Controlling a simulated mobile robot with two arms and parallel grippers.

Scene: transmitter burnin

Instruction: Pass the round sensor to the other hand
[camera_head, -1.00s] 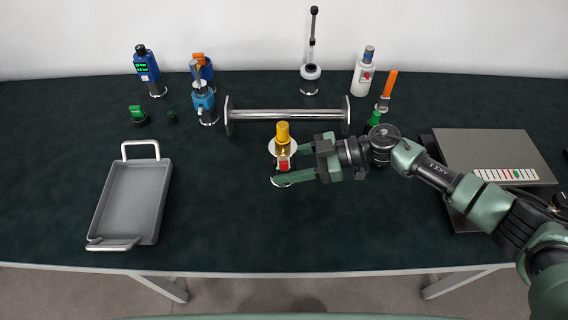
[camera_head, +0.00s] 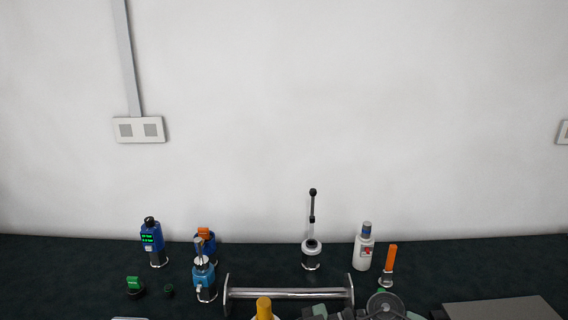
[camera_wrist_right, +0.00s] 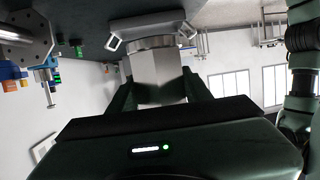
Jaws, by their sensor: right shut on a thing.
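The round sensor, as I take it, is the thing with the yellow cap (camera_head: 264,306) at the bottom edge of the head view; only the cap shows there. In the right wrist view the held thing is a silver faceted body (camera_wrist_right: 157,76) with a round metal collar. My right gripper (camera_wrist_right: 158,88) is shut on that body, with one finger on each side. The sensor's yellow end is hidden in the wrist view. My left gripper is in no view.
A metal bar on two end plates (camera_head: 290,293) lies behind the yellow cap. Blue instruments (camera_head: 153,243), a probe stand (camera_head: 311,252), a white bottle (camera_head: 363,250) and an orange-handled tool (camera_head: 390,260) stand farther back. A grey tray (camera_wrist_right: 147,24) shows in the wrist view.

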